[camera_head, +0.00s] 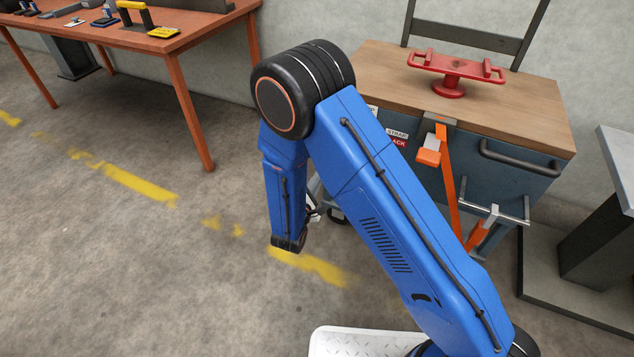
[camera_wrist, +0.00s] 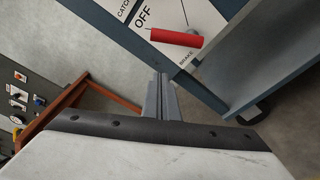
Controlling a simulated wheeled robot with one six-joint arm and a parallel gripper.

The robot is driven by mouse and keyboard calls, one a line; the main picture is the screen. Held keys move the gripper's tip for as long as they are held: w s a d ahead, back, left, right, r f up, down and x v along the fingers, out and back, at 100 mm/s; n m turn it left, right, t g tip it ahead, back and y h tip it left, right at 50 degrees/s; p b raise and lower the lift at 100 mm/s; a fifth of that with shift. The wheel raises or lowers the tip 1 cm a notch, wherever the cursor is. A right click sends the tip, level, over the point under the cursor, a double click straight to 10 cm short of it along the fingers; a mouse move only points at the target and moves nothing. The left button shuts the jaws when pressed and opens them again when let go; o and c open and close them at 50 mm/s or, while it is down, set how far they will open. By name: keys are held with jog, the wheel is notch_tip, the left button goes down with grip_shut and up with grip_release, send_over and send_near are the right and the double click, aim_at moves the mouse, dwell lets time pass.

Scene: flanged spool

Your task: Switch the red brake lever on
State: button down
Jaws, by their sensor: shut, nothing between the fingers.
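The red brake lever (camera_wrist: 175,37) shows in the wrist view as a short red bar. It lies across a white plate (camera_wrist: 214,22) marked OFF, BRAKE and CATCH on a blue-grey panel. My gripper (camera_wrist: 160,78) is shut and empty, its fingertips just below the lever in the picture. I cannot tell whether they touch it or how far off they are. In the head view, my blue arm hides the lever and most of the gripper.
A wood-topped cabinet (camera_head: 390,62) carries a red handled fixture (camera_head: 448,88). An orange strap (camera_head: 447,175) and a grey bar handle (camera_head: 515,160) are on its front. An orange table (camera_head: 100,38) holds tools at upper left. The floor at left is clear.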

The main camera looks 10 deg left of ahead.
jog(key=shift+w+d+r, duration=0.25)
jog(key=shift+w+d, duration=0.4)
jog(key=shift+d, duration=0.05)
jog(key=shift+w+d+r, duration=0.3)
jog(key=shift+w+d, duration=0.35)
jog(key=shift+d, duration=0.05)
jog(key=shift+w+d+r, duration=0.25)
jog(key=shift+w+d, duration=0.4)
jog(key=shift+d, duration=0.05)
